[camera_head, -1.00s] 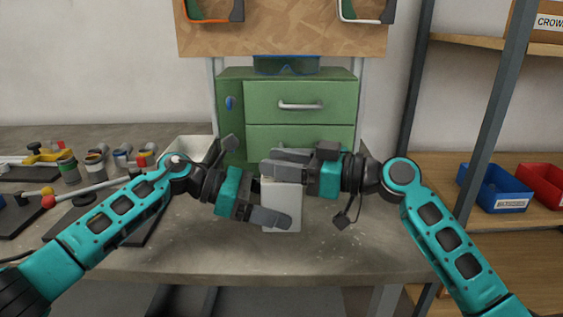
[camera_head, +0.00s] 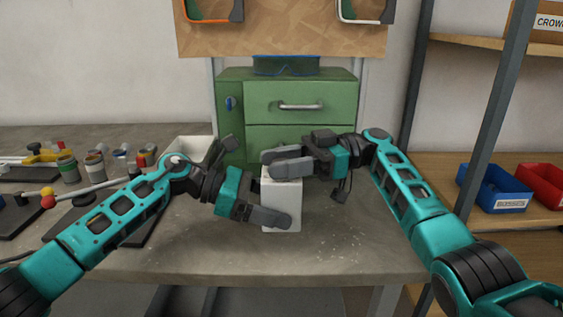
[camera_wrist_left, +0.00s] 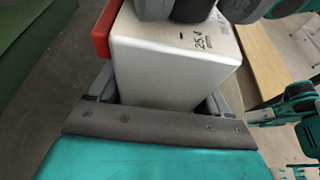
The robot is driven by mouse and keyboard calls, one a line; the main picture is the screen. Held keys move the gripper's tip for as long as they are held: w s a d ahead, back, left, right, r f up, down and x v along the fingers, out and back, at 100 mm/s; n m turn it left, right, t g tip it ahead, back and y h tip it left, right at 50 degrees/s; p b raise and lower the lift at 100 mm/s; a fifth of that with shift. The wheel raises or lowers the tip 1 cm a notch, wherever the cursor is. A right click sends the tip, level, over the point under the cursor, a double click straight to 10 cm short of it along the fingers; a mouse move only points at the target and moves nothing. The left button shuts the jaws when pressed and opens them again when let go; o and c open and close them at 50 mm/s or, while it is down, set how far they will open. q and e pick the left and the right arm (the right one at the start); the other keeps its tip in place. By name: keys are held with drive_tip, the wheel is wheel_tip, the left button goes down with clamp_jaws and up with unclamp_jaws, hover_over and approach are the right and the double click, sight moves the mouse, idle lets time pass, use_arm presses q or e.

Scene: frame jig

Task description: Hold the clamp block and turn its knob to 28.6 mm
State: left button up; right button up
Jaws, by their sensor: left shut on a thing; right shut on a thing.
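The clamp block (camera_head: 285,205) is a pale, box-shaped block upright above the workbench in the head view. It also shows large in the left wrist view (camera_wrist_left: 160,65), with a red part (camera_wrist_left: 103,28) at its left edge. Small dark print on its top seems to begin with 25; the rest is hard to read. My left gripper (camera_head: 266,211) is shut on the block's lower part, a finger across its front. My right gripper (camera_head: 284,163) is shut at the block's top, where its fingers hide the knob. Its dark fingers also show at the wrist view's top edge.
Clamps and small cans (camera_head: 95,167) crowd the bench's left. Blue (camera_head: 492,190) and red bins sit on the right shelf. The bench's front right is clear.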

drive_tip(key=shift+f+n+g+h, duration=0.2)
drive_tip(key=shift+n+g+h, duration=0.15)
drive_tip(key=shift+g, duration=0.55)
drive_tip(key=o, duration=0.9)
drive_tip(key=shift+r, duration=0.1)
drive_tip(key=shift+o, duration=0.2)
drive_tip(key=shift+r, duration=0.15)
wheel_tip(320, 180, up, 10)
drive_tip(key=shift+f, duration=0.1)
